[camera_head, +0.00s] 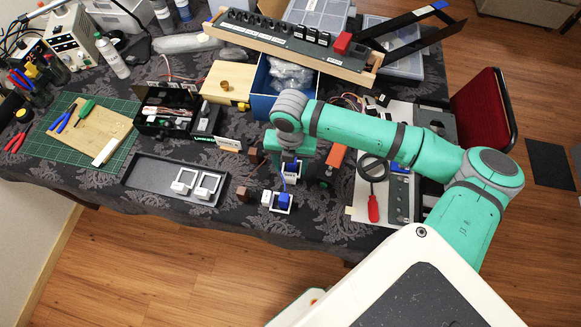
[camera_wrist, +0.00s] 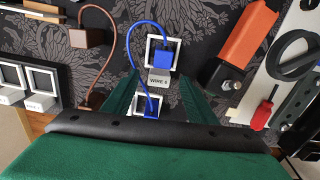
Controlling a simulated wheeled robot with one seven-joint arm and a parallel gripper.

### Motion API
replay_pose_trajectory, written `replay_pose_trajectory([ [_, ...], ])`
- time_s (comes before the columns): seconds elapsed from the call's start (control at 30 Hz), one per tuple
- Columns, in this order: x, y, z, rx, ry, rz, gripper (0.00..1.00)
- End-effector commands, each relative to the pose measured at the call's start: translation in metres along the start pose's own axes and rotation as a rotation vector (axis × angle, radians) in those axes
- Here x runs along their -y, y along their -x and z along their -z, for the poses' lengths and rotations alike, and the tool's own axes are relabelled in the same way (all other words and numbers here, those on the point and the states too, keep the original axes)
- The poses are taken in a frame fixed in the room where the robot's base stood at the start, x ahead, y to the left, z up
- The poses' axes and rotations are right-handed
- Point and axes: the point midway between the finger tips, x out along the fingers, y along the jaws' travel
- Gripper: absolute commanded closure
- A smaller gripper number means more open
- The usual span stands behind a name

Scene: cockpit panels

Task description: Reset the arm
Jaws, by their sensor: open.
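My arm (camera_head: 385,135) is green with grey joints and reaches left over the table. My gripper (camera_wrist: 158,88) is open, its two green fingers apart on either side of a "WIRE 4" label (camera_wrist: 159,80). In the wrist view a blue wire (camera_wrist: 129,45) arcs from a blue plug (camera_wrist: 163,58) in a white-framed socket to a second framed socket (camera_wrist: 147,101) between the fingers. I cannot tell whether the fingers touch anything. In the head view the gripper is mostly hidden by the wrist, above the blue plugs (camera_head: 281,201).
A black tray (camera_head: 150,180) with two white frames lies left. A red screwdriver (camera_head: 373,207) lies on a board to the right. An orange tool (camera_head: 334,162) is close to the gripper. A switch panel (camera_head: 270,45) stands at the back. A red chair (camera_head: 483,110) is at right.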

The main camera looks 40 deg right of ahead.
Motion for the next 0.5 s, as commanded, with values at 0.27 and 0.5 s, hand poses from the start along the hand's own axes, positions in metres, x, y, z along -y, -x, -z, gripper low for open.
replay_pose_trajectory([
  [0.27, 0.0, 0.053, 0.0, 0.003, 0.002, 0.001, 0.48],
  [0.5, 0.001, 0.079, 0.0, 0.001, 0.0, 0.001, 0.48],
])
